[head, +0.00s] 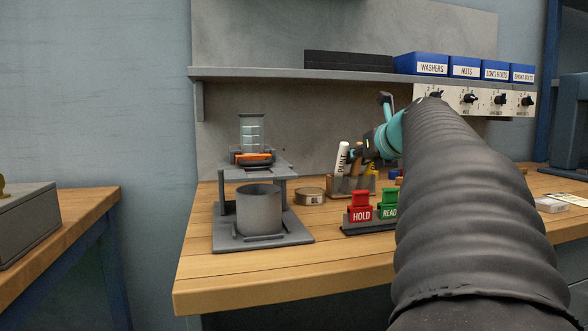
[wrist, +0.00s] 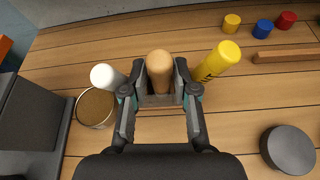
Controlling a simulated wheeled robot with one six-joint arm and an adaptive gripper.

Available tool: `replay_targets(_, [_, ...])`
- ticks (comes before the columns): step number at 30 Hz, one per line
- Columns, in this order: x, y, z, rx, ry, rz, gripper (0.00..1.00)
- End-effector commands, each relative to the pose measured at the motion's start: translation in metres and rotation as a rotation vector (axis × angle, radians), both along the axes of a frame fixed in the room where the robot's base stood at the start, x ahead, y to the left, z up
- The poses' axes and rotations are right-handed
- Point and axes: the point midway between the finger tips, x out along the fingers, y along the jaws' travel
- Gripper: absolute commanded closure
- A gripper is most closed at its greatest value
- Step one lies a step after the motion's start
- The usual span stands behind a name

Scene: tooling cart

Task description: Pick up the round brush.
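The round brush (wrist: 160,62) shows in the wrist view as a tan, round-ended handle standing upright in a holder (wrist: 160,100); no bristles are visible. My gripper (wrist: 160,80) has its two fingertips close against the left and right sides of this handle, with no clear gap. A white pen (wrist: 106,77) stands just left of the gripper and a yellow marker (wrist: 218,61) just right.
A round tin (wrist: 95,107) lies left of the holder, and a dark round object (wrist: 288,149) lies to the right. Red HOLD (head: 360,207) and green READY (head: 388,203) blocks stand in front. A stand with a grey cup (head: 258,210) is further left. A shelf (head: 300,74) runs above.

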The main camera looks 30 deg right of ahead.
Motion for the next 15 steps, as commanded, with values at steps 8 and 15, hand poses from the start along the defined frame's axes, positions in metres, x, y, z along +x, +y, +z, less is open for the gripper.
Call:
replay_targets(8, [-0.0006,0.0000,0.0004,0.000,0.000,0.000,1.00])
replay_targets(15, [-0.0007,0.0001,0.0006,0.000,0.000,0.000,1.00])
